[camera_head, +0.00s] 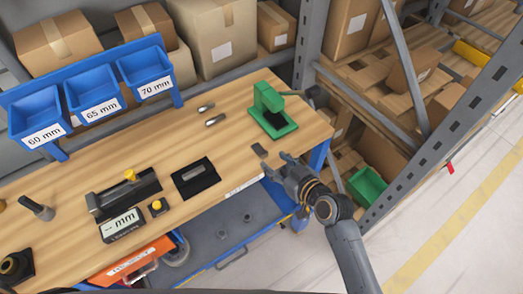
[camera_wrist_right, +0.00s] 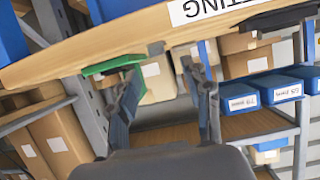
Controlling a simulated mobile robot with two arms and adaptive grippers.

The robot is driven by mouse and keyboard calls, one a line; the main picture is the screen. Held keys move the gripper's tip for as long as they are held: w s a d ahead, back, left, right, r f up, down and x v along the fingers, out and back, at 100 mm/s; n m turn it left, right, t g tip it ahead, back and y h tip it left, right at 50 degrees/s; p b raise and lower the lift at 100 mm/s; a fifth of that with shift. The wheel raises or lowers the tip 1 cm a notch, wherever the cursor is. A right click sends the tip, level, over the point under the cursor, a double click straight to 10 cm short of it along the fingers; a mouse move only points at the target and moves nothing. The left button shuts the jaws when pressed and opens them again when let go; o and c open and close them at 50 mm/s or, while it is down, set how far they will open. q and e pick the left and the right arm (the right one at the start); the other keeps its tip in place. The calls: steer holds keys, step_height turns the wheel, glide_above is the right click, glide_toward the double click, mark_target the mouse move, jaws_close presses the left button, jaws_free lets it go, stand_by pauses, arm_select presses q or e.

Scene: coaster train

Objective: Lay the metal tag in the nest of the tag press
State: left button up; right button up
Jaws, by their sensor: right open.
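The green tag press (camera_head: 274,124) stands on the far right part of the workbench, with its lever to the right. Part of its green body (camera_wrist_right: 112,65) shows in the right wrist view. A small dark grey flat piece, seemingly the metal tag (camera_head: 258,150), lies at the bench's front edge; it also shows in the right wrist view (camera_wrist_right: 156,48), beyond and between the fingers. My right gripper (camera_head: 273,162) is open and empty, just off the front edge and close to the grey piece. The press's nest is too small to make out. My left gripper is not in view.
The wooden bench (camera_head: 165,135) holds a black tray (camera_head: 195,178), a gauge with an mm display (camera_head: 123,225) and two small metal pieces (camera_head: 210,113). Blue bins (camera_head: 91,95) line the back. A rack upright (camera_head: 425,140) stands right of my arm.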

mark_target(265, 155)
steer(key=shift+f+p+x, duration=0.1)
steer(key=shift+p+x, duration=0.2)
steer(key=shift+x, duration=1.05)
steer(key=shift+f+p+x, duration=0.15)
steer(key=shift+p+x, duration=0.15)
steer(key=shift+x, duration=1.05)
steer(key=shift+d, duration=0.15)
jaws_close()
